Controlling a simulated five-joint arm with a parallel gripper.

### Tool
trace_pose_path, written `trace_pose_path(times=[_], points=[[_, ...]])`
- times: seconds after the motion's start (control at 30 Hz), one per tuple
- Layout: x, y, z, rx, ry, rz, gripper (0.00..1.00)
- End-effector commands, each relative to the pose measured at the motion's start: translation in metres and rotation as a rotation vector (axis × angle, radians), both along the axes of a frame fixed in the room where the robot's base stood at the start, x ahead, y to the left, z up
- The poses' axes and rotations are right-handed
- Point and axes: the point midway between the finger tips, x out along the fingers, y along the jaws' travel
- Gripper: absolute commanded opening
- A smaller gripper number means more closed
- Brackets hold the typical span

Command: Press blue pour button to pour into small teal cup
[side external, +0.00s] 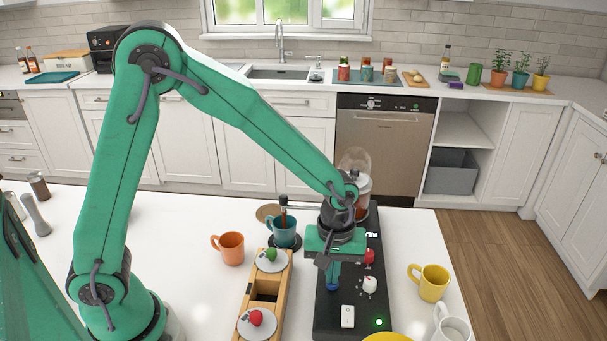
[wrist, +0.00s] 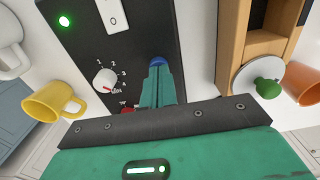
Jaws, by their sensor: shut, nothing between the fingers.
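The blue pour button (side external: 332,288) is on the black machine panel (side external: 331,317), toward its left edge. In the wrist view the blue button (wrist: 157,61) peeks out just past my fingertips. My gripper (side external: 333,280) is shut and empty, pointing down at the button; in the wrist view the gripper (wrist: 157,72) covers part of it. The tips are at or very close to the button; I cannot tell whether it is pressed down. The teal cup (side external: 281,233) stands upright on a dark round base left of the machine, under the spout (side external: 284,205). The cup's inside is mostly hidden.
The panel also has a white dial (side external: 370,285), a red knob (side external: 369,257), a white switch (side external: 348,316) and a lit green light (side external: 379,322). A wooden box (side external: 246,303) and orange mug (side external: 229,248) are left; a yellow mug (side external: 432,284) is right.

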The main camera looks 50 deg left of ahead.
Motion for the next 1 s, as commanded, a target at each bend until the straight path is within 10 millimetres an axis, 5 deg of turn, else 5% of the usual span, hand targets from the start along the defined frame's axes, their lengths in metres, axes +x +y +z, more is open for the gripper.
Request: trace_pose_path(times=[0.6,1.0], points=[[0.002,-0.001,0.102,-0.004,-0.009,0.000,0.00],[0.002,-0.001,0.126,-0.002,-0.006,0.000,0.00]])
